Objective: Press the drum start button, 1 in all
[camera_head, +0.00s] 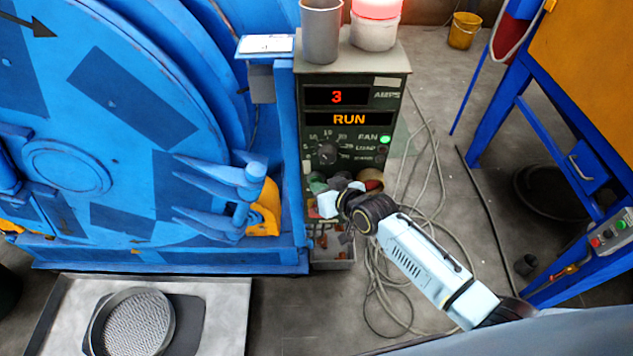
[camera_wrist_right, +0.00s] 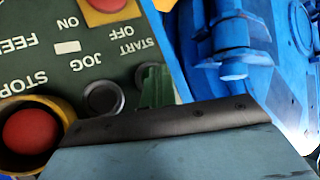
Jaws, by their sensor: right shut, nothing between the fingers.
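The green control box (camera_head: 352,80) stands in the middle of the head view, with "RUN" and a red "3" lit on its displays. My right gripper (camera_head: 327,204) is shut and empty at the lower part of its front, covering some of the buttons. In the right wrist view the panel appears upside down. My left gripper is not in view.
A dark jog button (camera_wrist_right: 103,98) and red stop button (camera_wrist_right: 31,134) sit beside the start button. The big blue drum machine (camera_head: 150,120) is close on the left. Loose cables (camera_head: 385,285) lie on the floor; a blue frame (camera_head: 540,130) stands right.

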